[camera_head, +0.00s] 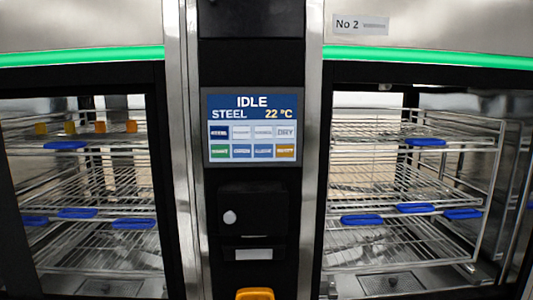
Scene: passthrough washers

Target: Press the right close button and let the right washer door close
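The right washer (340,70), labelled No 2, shows at the right. Its chamber is visible with wire racks (375,180) and blue clips inside. I cannot tell whether a clear door pane covers the opening. Between the two washers a dark column carries a screen (252,128) reading IDLE, STEEL, 22 °C. Below the text are two rows of small coloured tiles, too blurred to read fully. I cannot identify which one, if any, is the right close button. Neither gripper is in view.
The left washer (80,25) shows similar racks with blue clips and orange pieces on its top rack. A yellow-orange part (254,294) is cut off at the bottom edge.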

